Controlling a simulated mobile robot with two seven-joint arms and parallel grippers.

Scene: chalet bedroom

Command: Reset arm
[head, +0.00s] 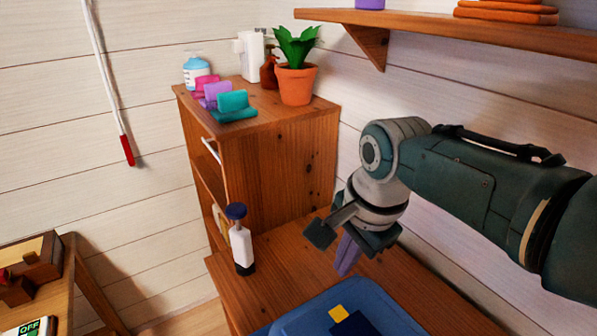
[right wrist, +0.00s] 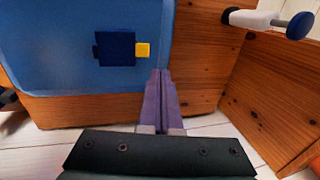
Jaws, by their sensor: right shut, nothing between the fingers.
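My right arm comes in from the right in the head view. Its gripper (head: 348,256) points downward over the wooden desk top (head: 283,262), beside the blue bin's far edge. In the right wrist view the two purple fingers of the right gripper (right wrist: 160,75) lie together with nothing between them. The gripper appears clear of the objects around it. My left gripper is in neither view.
A blue bin (head: 295,318) holds a dark blue block (right wrist: 115,49) with a yellow end. A white bottle-like object (head: 241,247) with dark ends stands by the desk's left edge. A wooden cabinet (head: 280,165) carries a potted plant (head: 296,82). A shelf (head: 460,30) hangs above the arm.

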